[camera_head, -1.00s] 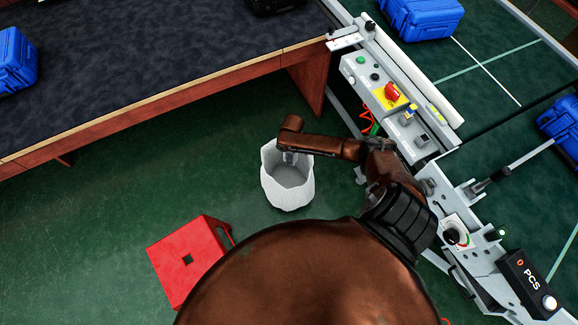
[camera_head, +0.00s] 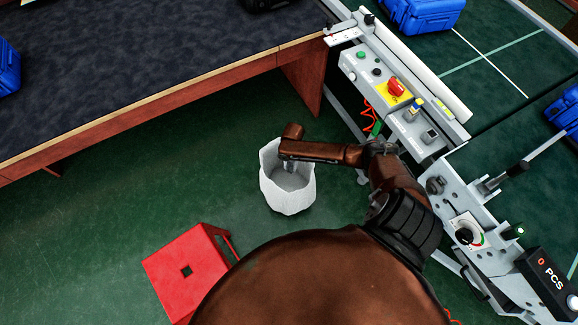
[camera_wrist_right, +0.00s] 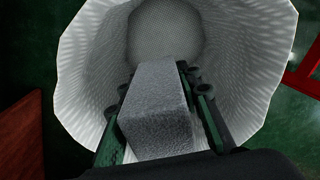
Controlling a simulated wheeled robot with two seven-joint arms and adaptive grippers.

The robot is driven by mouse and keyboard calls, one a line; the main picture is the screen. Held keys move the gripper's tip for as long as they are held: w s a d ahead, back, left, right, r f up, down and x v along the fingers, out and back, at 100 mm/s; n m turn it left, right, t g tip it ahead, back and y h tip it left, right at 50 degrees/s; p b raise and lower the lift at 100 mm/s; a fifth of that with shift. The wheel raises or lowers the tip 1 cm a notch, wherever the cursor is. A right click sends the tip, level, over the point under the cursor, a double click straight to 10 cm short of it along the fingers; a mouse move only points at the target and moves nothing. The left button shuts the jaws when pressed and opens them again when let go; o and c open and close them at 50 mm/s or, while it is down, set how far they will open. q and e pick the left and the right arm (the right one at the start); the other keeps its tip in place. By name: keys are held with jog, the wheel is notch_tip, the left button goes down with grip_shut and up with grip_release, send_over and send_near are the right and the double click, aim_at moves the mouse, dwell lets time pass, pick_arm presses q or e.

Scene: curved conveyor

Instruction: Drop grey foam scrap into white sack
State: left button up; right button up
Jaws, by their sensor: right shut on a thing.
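The white sack (camera_head: 288,195) stands open on the green floor, below the middle of the head view. Its mouth and inner wall (camera_wrist_right: 90,70) fill most of the right wrist view. My right gripper (camera_head: 289,166) is over the sack's mouth, pointing down into it. In the right wrist view the gripper (camera_wrist_right: 160,88) is shut on the grey foam scrap (camera_wrist_right: 157,112), a speckled grey block held between its fingers. The sack's bottom shows beyond the block. The scrap cannot be made out in the head view. My left gripper is not in view.
A red stool (camera_head: 188,272) stands on the floor left of the sack. A dark-topped table (camera_head: 130,75) is behind. The conveyor's control panel (camera_head: 395,95) and green belt (camera_head: 500,65) lie to the right, with blue cases (camera_head: 425,12) on the belt.

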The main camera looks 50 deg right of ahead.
jog(key=o, duration=0.8)
jog(key=shift+o, duration=0.2)
jog(key=shift+r, duration=0.1)
notch_tip(320, 180, up, 12)
jog(key=shift+f, duration=0.1)
dwell(0.4)
